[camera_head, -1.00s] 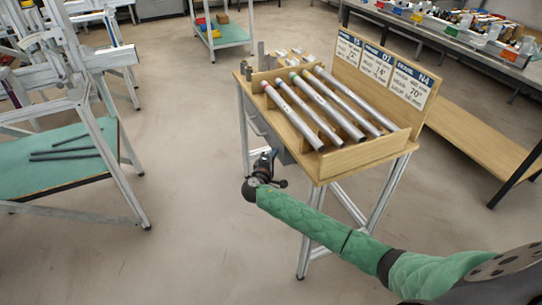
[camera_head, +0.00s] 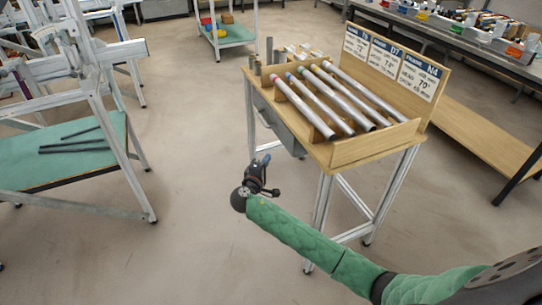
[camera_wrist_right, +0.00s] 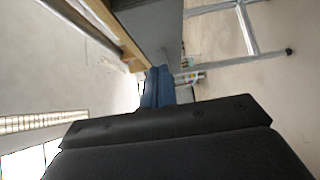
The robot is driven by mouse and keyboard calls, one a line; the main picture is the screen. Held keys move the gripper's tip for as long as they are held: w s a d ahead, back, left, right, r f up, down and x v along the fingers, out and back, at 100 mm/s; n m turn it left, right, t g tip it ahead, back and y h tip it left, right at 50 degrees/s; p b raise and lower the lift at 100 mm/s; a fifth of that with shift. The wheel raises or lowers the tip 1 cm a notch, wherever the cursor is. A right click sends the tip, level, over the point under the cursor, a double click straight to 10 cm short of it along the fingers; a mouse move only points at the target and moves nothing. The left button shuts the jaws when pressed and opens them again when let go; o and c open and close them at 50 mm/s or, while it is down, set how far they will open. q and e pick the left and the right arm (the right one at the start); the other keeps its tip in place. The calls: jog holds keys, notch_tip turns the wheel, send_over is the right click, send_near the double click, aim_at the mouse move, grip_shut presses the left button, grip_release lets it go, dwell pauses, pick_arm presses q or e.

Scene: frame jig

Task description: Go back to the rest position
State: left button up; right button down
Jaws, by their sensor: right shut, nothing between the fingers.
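My right gripper (camera_head: 262,162) is at the end of my green-sleeved right arm, in the open space left of the wooden tube stand. It is shut and empty, and apart from the stand. In the right wrist view its blue fingers (camera_wrist_right: 158,88) are together with nothing between them. The wooden stand (camera_head: 375,146) holds several grey tubes (camera_head: 318,100) lying in slots, with sign cards (camera_head: 390,62) behind them. My left gripper is not in view.
A jig bench with a green top (camera_head: 70,152) and dark rods (camera_head: 72,146) stands at the left. A small cart (camera_head: 228,36) with bins is at the back. A long workbench (camera_head: 470,40) runs along the right. The floor (camera_head: 190,110) between is clear.

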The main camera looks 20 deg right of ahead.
jog(key=s+a+r+m+g+y+p, duration=0.1)
jog(key=s+a+m+g+y, duration=0.1)
jog(key=s+a+y, duration=0.35)
jog(key=s+a+r+m+g+y, duration=0.1)
jog(key=s+a+g+y, duration=0.15)
jog(key=s, duration=0.65)
jog(key=s+a+r+m+g+y+p, duration=0.1)
jog(key=s+a+m+g+y, duration=0.1)
jog(key=s+a+y, duration=0.4)
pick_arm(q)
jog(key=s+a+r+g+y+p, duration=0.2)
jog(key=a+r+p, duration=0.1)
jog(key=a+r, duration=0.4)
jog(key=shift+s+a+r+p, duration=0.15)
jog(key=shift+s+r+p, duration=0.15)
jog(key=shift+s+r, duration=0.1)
pick_arm(e)
jog(key=s+f+m+g, duration=0.1)
jog(key=s+f+g, duration=0.1)
jog(key=s, duration=1.2)
jog(key=s+f+m+g, duration=0.1)
jog(key=s+f, duration=0.4)
jog(key=s, duration=0.8)
jog(key=shift+s+d+f+g, duration=0.25)
jog(key=shift+s+g, duration=0.15)
jog(key=shift+g, duration=0.35)
